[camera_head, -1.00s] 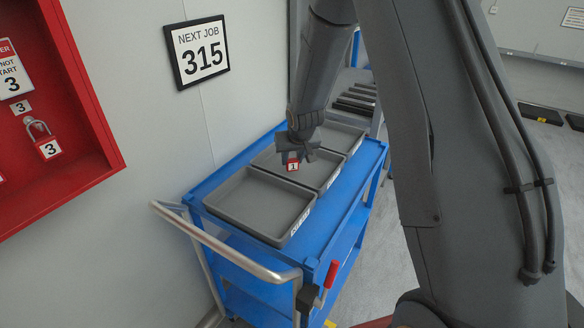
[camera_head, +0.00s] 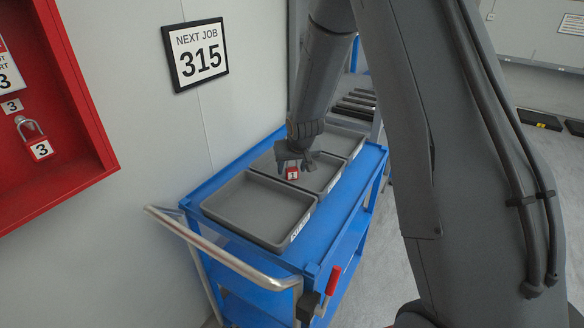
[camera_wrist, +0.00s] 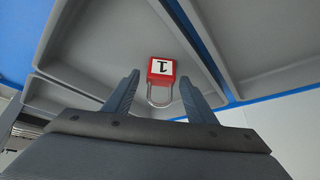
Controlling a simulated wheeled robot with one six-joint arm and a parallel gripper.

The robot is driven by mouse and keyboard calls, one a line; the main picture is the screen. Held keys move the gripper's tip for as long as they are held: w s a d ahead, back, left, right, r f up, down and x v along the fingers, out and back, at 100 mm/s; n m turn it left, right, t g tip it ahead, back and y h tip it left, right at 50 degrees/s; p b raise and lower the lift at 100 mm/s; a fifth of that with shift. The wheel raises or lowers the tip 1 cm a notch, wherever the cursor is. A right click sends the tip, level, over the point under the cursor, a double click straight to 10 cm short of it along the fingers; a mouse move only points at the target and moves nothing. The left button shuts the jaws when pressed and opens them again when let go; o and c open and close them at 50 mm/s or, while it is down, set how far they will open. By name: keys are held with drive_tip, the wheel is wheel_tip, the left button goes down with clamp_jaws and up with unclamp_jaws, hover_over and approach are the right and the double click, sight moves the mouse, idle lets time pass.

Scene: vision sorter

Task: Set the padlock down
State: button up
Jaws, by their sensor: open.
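A red padlock (camera_head: 292,173) with a white label reading 1 is in the middle grey tray (camera_head: 322,180) on the blue cart. In the wrist view the padlock (camera_wrist: 161,69) lies with its shackle toward my gripper (camera_wrist: 158,84). My gripper is open, with its fingers apart on either side of the shackle and clear space between them and the lock. In the head view my gripper (camera_head: 296,160) is just above the padlock, low over the middle tray.
The near grey tray (camera_head: 255,210) is empty. A far tray (camera_head: 340,142) stands behind. The cart's metal handle (camera_head: 215,245) is at the front left. A red cabinet (camera_head: 60,185) holding padlock 3 (camera_head: 38,145) hangs on the left wall, beside a 315 sign (camera_head: 197,54).

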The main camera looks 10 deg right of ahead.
drive_tip(key=shift+r, duration=0.15)
drive_tip(key=p+v, duration=0.7)
drive_tip(key=v, duration=0.4)
drive_tip(key=s+r+g, duration=0.1)
drive_tip(key=s+r, duration=0.3)
drive_tip(key=s, duration=0.9)
drive_tip(key=s+r+g, duration=0.2)
drive_tip(key=s+r, duration=0.1)
drive_tip(key=s, duration=1)
drive_tip(key=shift+s+d+r, duration=0.15)
drive_tip(key=shift+r, duration=0.25)
